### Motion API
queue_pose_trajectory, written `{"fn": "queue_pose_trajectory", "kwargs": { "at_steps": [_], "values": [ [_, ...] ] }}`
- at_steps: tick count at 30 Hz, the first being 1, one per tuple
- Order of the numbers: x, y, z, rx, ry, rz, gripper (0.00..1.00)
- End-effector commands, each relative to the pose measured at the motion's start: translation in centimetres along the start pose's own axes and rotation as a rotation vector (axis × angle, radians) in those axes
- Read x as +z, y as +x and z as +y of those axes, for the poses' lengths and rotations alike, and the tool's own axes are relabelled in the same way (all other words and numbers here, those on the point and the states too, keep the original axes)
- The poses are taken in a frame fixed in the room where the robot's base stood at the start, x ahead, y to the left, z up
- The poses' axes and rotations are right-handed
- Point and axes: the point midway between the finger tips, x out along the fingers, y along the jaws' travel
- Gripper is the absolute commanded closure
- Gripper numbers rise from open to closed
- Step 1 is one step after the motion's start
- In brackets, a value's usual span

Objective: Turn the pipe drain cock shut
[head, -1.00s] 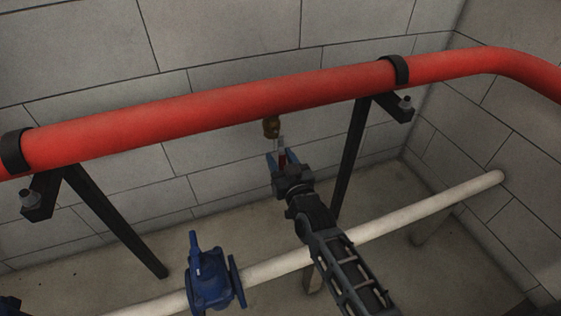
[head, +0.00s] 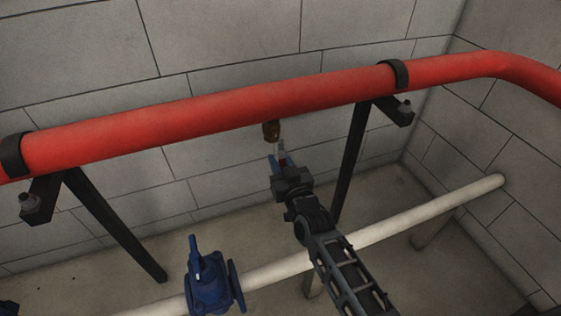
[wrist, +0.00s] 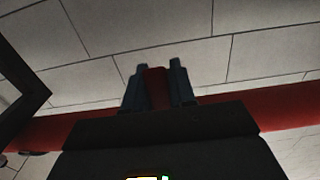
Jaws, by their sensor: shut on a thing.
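The drain cock's brass body (head: 271,131) hangs from the underside of the red pipe (head: 235,107), near the middle of the head view. My gripper (head: 280,158) reaches up to it from below, its blue fingers just under the brass. In the wrist view the cock's red handle (wrist: 156,88) stands between the two fingers of my gripper (wrist: 156,82), which are shut on it. A sliver of red also shows between the fingers in the head view. My fingers hide much of the handle, so its exact angle is hard to tell.
Black brackets with slanted legs (head: 352,155) carry the red pipe on both sides of the cock. A white pipe (head: 400,222) with a blue valve (head: 210,280) runs low beneath my arm. A grey block wall (head: 230,40) stands close behind.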

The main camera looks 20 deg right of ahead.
Motion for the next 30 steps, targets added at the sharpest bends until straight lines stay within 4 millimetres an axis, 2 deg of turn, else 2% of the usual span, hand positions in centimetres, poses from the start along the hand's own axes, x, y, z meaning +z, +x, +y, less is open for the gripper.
{"fn": "queue_pose_trajectory", "kwargs": {
  "at_steps": [14, 20, 30],
  "values": [
    [-0.1, 0.0, -0.2, 0.004, 0.056, 0.0, 1.0],
    [-0.3, -0.1, -1.0, 0.004, 0.178, -0.001, 1.0],
    [-1.0, 0.0, -3.0, 0.004, 0.491, 0.001, 1.0]
  ]
}}
